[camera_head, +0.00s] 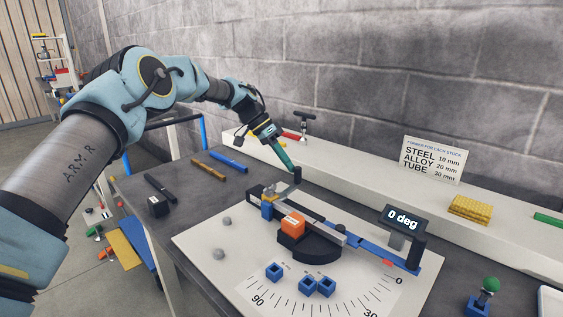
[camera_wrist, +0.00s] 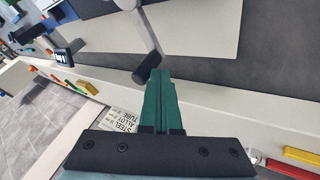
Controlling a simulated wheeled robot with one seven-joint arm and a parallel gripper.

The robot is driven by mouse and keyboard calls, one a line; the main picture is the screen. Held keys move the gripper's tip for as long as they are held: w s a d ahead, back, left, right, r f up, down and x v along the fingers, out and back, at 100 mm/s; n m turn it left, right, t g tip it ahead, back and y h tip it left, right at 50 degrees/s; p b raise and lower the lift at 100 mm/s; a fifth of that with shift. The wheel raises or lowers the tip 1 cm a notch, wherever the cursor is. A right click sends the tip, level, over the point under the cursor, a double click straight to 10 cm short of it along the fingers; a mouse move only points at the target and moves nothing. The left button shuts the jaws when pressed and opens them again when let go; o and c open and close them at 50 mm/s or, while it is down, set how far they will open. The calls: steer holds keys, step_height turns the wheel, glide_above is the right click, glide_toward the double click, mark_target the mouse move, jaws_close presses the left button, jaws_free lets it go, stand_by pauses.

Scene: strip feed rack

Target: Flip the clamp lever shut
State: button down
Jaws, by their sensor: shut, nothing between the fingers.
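The clamp lever shows a black grip (camera_head: 297,174) at the back left end of the bending jig; in the wrist view the black grip (camera_wrist: 148,70) sits on a pale bar. My gripper (camera_head: 289,168) has dark green fingers, which are shut and empty. The fingertips (camera_wrist: 158,78) are right beside the black grip; I cannot tell whether they touch it. The jig has a blue arm (camera_head: 380,254), a black round former (camera_head: 308,250) and an orange block (camera_head: 293,224). The lever's lower part is hard to make out.
The jig stands on a white board (camera_head: 205,242) with an angle scale. A display (camera_head: 403,219) reads 0 deg. Blue blocks (camera_head: 308,287) lie in front of the former. A white ledge (camera_head: 365,180) and a block wall are behind. Rods (camera_head: 208,169) lie on the dark bench at left.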

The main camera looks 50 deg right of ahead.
steer(key=shift+s+d, duration=0.25)
steer(key=shift+s, duration=0.35)
stand_by(0.3)
